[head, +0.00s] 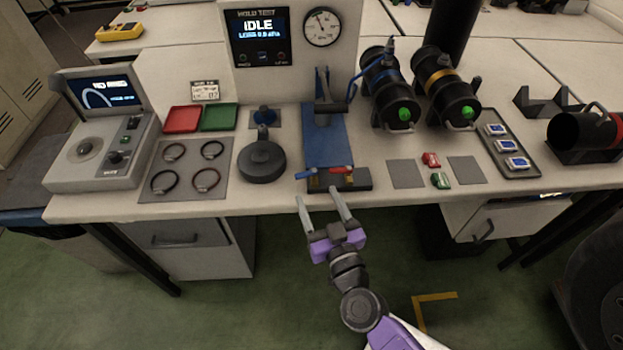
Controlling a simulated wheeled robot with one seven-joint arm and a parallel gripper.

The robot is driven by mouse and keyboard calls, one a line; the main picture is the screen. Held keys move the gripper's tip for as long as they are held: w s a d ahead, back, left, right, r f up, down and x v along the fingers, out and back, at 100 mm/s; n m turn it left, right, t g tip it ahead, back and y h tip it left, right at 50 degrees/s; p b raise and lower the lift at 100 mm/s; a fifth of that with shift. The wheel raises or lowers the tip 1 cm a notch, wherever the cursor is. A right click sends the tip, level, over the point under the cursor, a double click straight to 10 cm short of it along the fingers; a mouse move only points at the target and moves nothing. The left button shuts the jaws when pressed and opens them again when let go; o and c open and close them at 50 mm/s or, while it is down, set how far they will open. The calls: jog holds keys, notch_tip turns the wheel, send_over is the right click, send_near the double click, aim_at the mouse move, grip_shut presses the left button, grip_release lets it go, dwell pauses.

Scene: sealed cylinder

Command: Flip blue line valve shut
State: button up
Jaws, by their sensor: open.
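The blue line valve handle (305,174) sits at the front left of the valve block (350,181), below the blue stand (324,137). It points out to the left. A red handle (341,169) sits beside it on the right, lying sideways. My gripper (322,206) is in front of the table's front edge, just short of the valve block. Its two fingers are spread apart with nothing between them, and they point toward the block. I cannot tell the fingertips' height against the handle.
A black round weight-like part (262,161) stands left of the block. Grey pads (405,174) with small red and green pieces lie to the right. Two black cylinders (391,95) stand behind them. A gauge panel (290,40) reads IDLE at the back.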

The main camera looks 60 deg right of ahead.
aim_at(306, 176)
jog(key=x, duration=0.6)
jog(key=shift+w+d+p, duration=0.15)
jog(key=shift+w+p, duration=0.05)
jog(key=shift+p, duration=0.2)
jog(key=c, duration=1.1)
jog(key=shift+w+r+m+g+h+p, duration=0.1)
jog(key=shift+r+m+g+h+p, duration=0.25)
jog(key=shift+p, duration=0.7)
jog(key=shift+w+m+g+h+p, duration=0.15)
jog(key=shift+m+g+h+p, duration=0.4)
jog(key=shift+p, duration=0.65)
jog(key=shift+w+f+m+g+h+p, duration=0.15)
jog(key=shift+m+g+h+p, duration=0.35)
jog(key=shift+p, duration=0.35)
jog(key=shift+f+g+h+p, duration=0.15)
jog(key=shift+g+h+p, duration=0.2)
jog(key=shift+g+h, duration=0.05)
